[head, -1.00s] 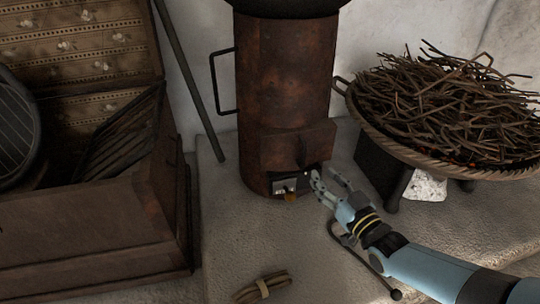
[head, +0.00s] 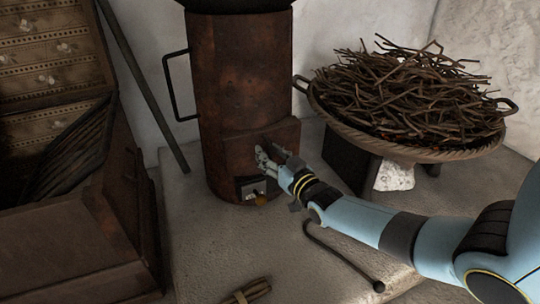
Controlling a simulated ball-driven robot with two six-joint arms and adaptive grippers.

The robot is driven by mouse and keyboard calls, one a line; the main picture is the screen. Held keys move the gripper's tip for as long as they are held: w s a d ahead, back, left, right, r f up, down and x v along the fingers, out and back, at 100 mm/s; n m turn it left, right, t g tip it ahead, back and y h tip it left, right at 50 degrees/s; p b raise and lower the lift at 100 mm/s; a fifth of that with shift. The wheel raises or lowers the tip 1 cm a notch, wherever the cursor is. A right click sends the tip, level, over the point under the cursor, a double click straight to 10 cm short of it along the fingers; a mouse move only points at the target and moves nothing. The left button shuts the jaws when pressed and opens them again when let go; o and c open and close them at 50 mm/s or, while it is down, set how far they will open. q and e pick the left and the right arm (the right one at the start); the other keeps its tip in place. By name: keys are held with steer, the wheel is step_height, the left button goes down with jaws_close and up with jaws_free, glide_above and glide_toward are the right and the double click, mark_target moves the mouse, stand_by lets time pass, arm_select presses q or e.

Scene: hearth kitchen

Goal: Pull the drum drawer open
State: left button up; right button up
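The rusty drum (head: 235,70) stands upright on the pale stone ledge. The drum drawer (head: 240,143) is the rusty, box-like front that juts from its lower part. My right gripper (head: 266,154) is at the drawer's front, with its fingers over the place of the dark handle. The fingers and their shadow hide most of the handle, so I cannot tell whether they close on it. Below the drawer is a small dark opening (head: 242,182) with a pale metal piece and a yellowish bit. My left gripper is not in view.
A wide basket of twigs (head: 405,148) sits on a dark stand to the right. A black rod with a knob (head: 345,262) lies under my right arm. A wooden chest (head: 75,235) is at left. A tied bundle (head: 247,292) lies in front.

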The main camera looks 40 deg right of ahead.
steer(key=shift+c, duration=0.2)
jaws_close()
steer(key=shift+s, duration=0.2)
